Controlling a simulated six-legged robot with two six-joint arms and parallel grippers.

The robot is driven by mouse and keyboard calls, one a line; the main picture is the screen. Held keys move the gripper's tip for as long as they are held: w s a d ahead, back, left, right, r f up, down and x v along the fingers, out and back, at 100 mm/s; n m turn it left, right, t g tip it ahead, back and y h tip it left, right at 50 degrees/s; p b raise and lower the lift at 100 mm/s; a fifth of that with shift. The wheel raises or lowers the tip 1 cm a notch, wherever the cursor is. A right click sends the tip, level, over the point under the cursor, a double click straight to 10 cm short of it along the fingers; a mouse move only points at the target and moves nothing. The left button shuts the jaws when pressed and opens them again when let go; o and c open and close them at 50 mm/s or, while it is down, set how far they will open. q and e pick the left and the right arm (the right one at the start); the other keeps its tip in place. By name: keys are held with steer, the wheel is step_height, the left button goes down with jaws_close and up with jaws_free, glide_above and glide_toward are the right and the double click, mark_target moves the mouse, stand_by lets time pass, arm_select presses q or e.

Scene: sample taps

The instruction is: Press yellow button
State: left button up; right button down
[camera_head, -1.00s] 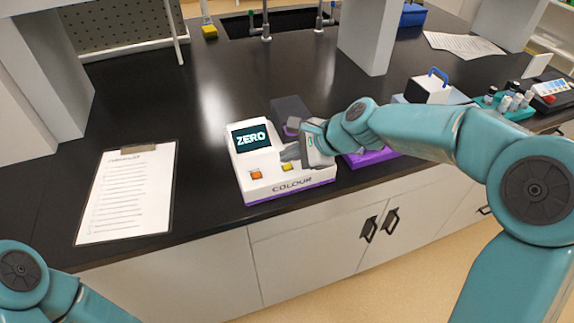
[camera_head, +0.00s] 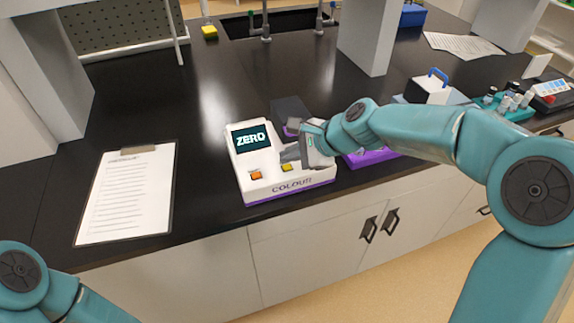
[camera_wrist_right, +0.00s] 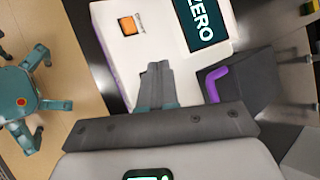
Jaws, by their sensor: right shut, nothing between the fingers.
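The yellow button (camera_head: 287,168) is a small square on the front part of the white colour meter (camera_head: 262,187), right of an orange button (camera_head: 256,175). The meter's dark screen (camera_head: 250,139) reads ZERO. My right gripper (camera_head: 287,156) is shut and empty, its tips just above and behind the yellow button; I cannot tell whether they touch it. In the right wrist view the shut fingers (camera_wrist_right: 157,75) point over the white meter and hide the yellow button, while the orange button (camera_wrist_right: 128,25) shows. My left gripper is out of view; only part of that arm shows at bottom left.
A clipboard with paper (camera_head: 125,195) lies left of the meter. A dark block (camera_head: 290,112) stands behind it, and a purple item (camera_head: 370,157) lies to its right, partly under my right arm. The black bench behind the meter is mostly clear.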

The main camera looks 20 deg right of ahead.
mark_target(290, 168)
steer(key=shift+f, duration=0.1)
stand_by(0.4)
steer(key=shift+f+b, duration=0.3)
steer(key=shift+f, duration=0.05)
steer(key=shift+f+b, duration=0.3)
steer(key=shift+f, duration=0.1)
stand_by(0.5)
steer(key=shift+r, duration=0.1)
steer(key=shift+r+p, duration=0.75)
steer(key=shift+p, duration=0.1)
step_height(290, 168, up, 5)
steer(key=p, duration=0.4)
steer(key=shift+p, duration=0.4)
